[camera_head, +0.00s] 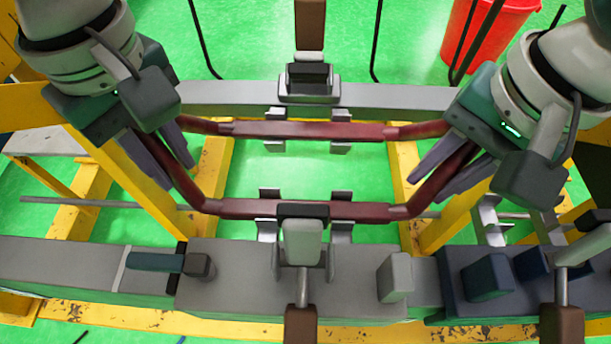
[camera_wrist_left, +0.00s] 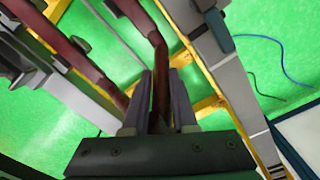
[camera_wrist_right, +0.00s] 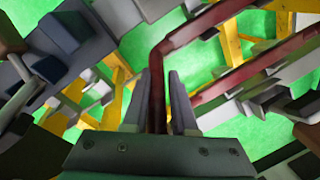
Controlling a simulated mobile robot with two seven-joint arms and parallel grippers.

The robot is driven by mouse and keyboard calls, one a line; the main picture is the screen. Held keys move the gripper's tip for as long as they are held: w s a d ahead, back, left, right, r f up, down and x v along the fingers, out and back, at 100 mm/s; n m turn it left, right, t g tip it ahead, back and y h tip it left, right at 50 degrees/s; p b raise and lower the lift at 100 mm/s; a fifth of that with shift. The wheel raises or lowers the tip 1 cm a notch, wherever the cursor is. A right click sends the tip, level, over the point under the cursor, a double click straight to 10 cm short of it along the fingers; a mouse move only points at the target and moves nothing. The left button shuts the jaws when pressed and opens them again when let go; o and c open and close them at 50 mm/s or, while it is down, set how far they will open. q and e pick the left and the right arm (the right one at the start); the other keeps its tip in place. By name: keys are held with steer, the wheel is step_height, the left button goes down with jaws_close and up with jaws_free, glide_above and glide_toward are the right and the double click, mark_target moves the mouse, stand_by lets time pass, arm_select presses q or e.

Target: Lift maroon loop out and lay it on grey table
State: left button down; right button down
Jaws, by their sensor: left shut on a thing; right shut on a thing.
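The maroon loop (camera_head: 310,131) is a long closed coil with two straight bars and angled ends, spanning the middle of the head view. Its near bar (camera_head: 345,210) lies at the bracket of the near grey beam, and its far bar lies at the bracket of the far beam. My left gripper (camera_head: 180,160) is shut on the loop's left end; the left wrist view shows the maroon bar (camera_wrist_left: 160,85) between the fingers. My right gripper (camera_head: 450,170) is shut on the loop's right end, which also shows in the right wrist view (camera_wrist_right: 157,95). Whether the bars touch the brackets cannot be told.
A near clamp (camera_head: 302,240) stands over the near bar, and a far clamp (camera_head: 310,75) stands at the far beam. Grey beams (camera_head: 225,275) and yellow frames (camera_head: 125,318) surround the loop. A red bin (camera_head: 485,35) stands at the back right. A pale grey surface (camera_head: 45,142) shows at left.

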mark_target(155, 144)
arm_select(q)
steer(key=shift+r, duration=0.1)
arm_select(e)
steer(key=shift+r, duration=0.15)
stand_by(0.5)
